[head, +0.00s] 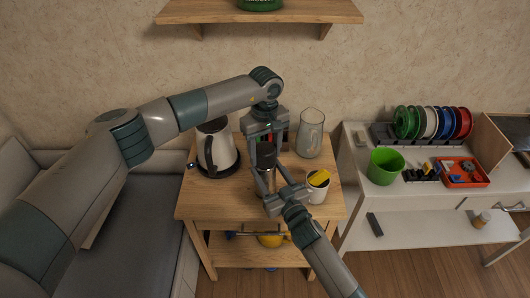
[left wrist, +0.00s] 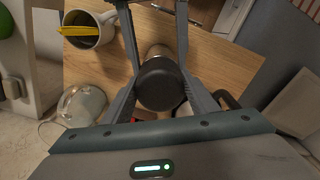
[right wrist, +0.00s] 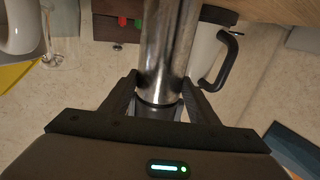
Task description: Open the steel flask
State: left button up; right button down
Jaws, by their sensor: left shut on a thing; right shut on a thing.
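The steel flask stands upright at the middle of the wooden cart; its shiny body (right wrist: 168,45) shows in the right wrist view. Its black lid (head: 266,156) faces up and also shows in the left wrist view (left wrist: 160,84). My left gripper (head: 266,145) comes down from above and is shut on the lid. My right gripper (head: 268,178) reaches in from the front and is shut on the flask's upper part, close to where steel meets black. The fingers hide part of the flask, and I cannot see a gap between lid and body.
A kettle (head: 217,146) stands left of the flask. A glass pitcher (head: 310,134) is at the back right, and a white mug (head: 317,190) holding a yellow thing is close on the right. A white shelf unit (head: 352,160) with a green cup (head: 386,166) stands further right.

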pick_arm(q)
jog(key=n, duration=1.4)
jog(key=shift+n, duration=0.3)
jog(key=n, duration=1.3)
jog(key=shift+r, duration=0.1)
jog(key=n, duration=1.4)
jog(key=shift+n, duration=0.3)
jog(key=n, duration=0.9)
jog(key=shift+o, duration=0.2)
jog(key=n, duration=0.1)
jog(key=d+n, duration=0.1)
jog(key=n, duration=0.1)
jog(key=shift+w+d+r, duration=0.2)
jog(key=shift+r, duration=0.1)
jog(key=shift+a+n, duration=0.25)
jog(key=shift+n, duration=0.35)
jog(key=shift+s+a+n, duration=0.1)
jog(key=shift+a+n, duration=0.2)
jog(key=shift+c, duration=0.2)
jog(key=shift+f, duration=0.1)
